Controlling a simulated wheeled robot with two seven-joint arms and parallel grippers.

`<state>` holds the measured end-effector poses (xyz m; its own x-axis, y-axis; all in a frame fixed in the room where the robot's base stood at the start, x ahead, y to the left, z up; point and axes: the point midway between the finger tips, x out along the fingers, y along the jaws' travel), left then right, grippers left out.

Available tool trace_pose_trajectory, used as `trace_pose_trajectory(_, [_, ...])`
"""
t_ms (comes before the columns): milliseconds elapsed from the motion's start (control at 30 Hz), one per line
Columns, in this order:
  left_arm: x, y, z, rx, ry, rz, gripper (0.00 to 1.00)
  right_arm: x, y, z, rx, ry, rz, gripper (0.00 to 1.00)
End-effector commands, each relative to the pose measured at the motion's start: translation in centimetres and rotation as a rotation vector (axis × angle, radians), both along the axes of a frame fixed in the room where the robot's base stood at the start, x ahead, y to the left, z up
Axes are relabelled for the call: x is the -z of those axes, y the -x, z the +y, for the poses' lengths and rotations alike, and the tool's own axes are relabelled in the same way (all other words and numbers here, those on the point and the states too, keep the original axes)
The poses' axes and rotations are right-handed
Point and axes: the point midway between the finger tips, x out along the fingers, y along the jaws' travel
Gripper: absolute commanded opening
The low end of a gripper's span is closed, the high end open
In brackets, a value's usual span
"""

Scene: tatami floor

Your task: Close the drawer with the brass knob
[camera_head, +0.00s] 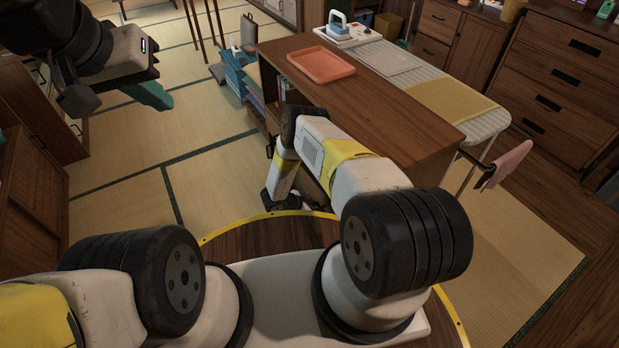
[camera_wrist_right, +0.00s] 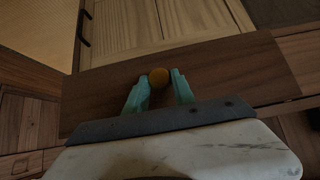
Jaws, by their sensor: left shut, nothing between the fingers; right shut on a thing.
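In the right wrist view the brass knob (camera_wrist_right: 159,77) sits on a dark brown drawer front (camera_wrist_right: 235,66). My right gripper (camera_wrist_right: 160,84) has its teal fingers on either side of the knob and is shut on it. Pale wood boards show beyond the front's edge; I cannot tell surely whether they are the drawer's inside, nor how far the drawer is out. In the head view my right gripper and the knob are hidden behind my right arm, beside the wooden desk (camera_head: 385,112). My left gripper (camera_head: 150,94) is shut and empty at the upper left, away from the desk.
The desk top holds an orange tray (camera_head: 321,62). A dark chest (camera_head: 565,75) stands at the right, cabinets (camera_head: 32,185) at the left. Tatami (camera_head: 205,135) left of the desk is clear.

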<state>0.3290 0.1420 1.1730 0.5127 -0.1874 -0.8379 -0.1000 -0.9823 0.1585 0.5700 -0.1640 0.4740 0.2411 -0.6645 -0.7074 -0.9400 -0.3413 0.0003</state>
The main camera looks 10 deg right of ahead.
Motion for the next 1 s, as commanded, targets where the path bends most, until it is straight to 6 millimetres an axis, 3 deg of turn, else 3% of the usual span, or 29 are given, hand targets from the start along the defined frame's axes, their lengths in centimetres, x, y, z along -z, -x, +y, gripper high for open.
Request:
trace_pose_trajectory(167, [0.0,0.0,0.0,0.000,0.000,0.000,0.00,-0.1,-0.2,-0.4,0.001,0.002,-0.001,0.00])
trace_pose_trajectory(433, [0.0,0.0,0.0,0.000,0.000,0.000,0.00,-0.1,-1.6,-4.2,0.001,0.001,-0.002,0.00])
trace_pose_trajectory(700, [0.0,0.0,0.0,0.000,0.000,0.000,0.00,-0.1,-1.7,-4.5,0.000,0.004,-0.003,0.00])
trace_pose_trajectory(733, [0.0,0.0,0.0,0.000,0.000,0.000,0.00,-0.1,-1.7,-4.5,0.000,0.005,-0.003,0.36])
trace_pose_trajectory(800, [0.0,0.0,0.0,0.000,0.000,0.000,0.00,-0.1,-1.7,-4.5,0.000,0.004,-0.003,0.50])
trace_pose_trajectory(1000, [0.0,0.0,0.0,0.000,0.000,0.000,0.00,0.0,-1.6,-4.3,-0.001,0.002,-0.001,0.51])
